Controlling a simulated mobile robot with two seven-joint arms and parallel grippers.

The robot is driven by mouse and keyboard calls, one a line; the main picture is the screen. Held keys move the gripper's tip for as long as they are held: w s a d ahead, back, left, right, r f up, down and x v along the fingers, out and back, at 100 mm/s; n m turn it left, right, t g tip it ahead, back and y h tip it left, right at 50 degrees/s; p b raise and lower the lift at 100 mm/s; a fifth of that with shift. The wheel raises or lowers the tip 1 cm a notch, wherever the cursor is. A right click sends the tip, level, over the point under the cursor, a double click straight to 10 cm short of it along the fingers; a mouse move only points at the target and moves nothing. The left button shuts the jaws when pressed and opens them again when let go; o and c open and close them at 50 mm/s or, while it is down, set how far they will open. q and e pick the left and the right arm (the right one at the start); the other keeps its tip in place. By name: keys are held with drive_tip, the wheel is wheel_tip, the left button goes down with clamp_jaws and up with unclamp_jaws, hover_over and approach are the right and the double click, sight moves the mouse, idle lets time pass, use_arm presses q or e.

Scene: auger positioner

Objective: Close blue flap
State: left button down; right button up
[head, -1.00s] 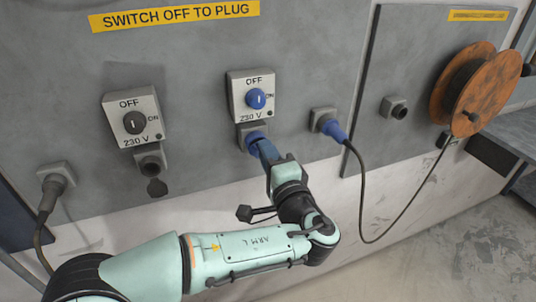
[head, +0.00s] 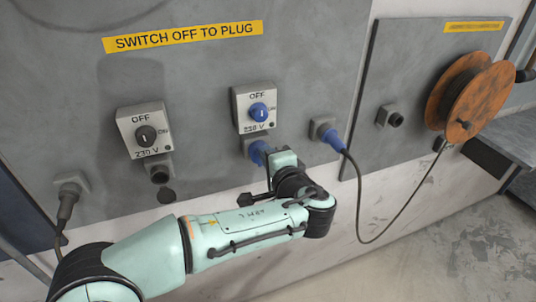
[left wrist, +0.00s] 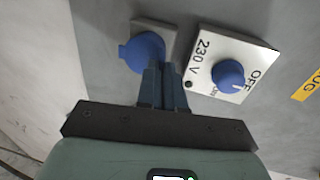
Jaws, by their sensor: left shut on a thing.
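The blue flap (head: 257,152) is at the blue socket under the blue-knobbed 230 V switch in the head view. In the left wrist view the blue flap (left wrist: 142,54) looks like a round blue cap lying over the socket plate, with a small tab at its left. My left gripper (head: 270,160) is right at the flap, from below and the right in the head view. In the left wrist view its narrow fingers (left wrist: 163,68) are together at the flap's edge; the gripped part is hidden between them. My right gripper is not in view.
The switch with the blue knob (head: 258,112) is just above the socket. A blue plug (head: 332,137) with a black cable sits to the right. A black-knobbed switch (head: 146,135) is at the left, an orange cable reel (head: 478,100) at the far right.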

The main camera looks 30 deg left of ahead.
use_arm(q)
drive_tip(key=c, duration=1.3)
unclamp_jaws()
drive_tip(key=v, duration=1.3)
drive_tip(key=shift+s+r, duration=0.1)
drive_tip(key=shift+s, duration=0.1)
